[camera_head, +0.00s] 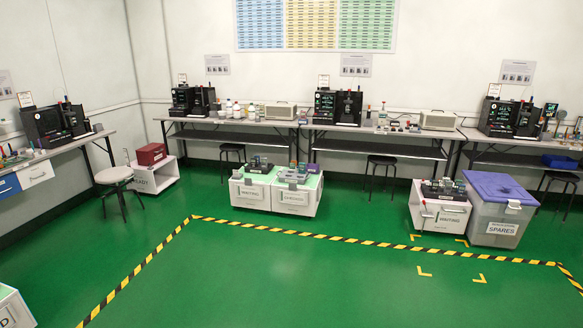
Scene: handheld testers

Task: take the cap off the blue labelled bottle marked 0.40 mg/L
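Several small bottles (237,110) stand in a row on the back bench (228,121), left of centre. They are far off and pale with coloured caps or bands. At this size I cannot read any label, and I cannot tell which bottle is marked 0.40 mg/L or whether its cap is on. Other small items (383,115) on the same run of benches may include bottles, too small to tell. Neither of my grippers is in view.
Yellow-black tape (300,234) marks the open green floor in front. Labelled white boxes (250,194), a lidded grey crate (500,218) and stools (380,162) stand before the benches. Black test machines (337,106) stand on the benches. Another bench (58,152) runs along the left wall.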

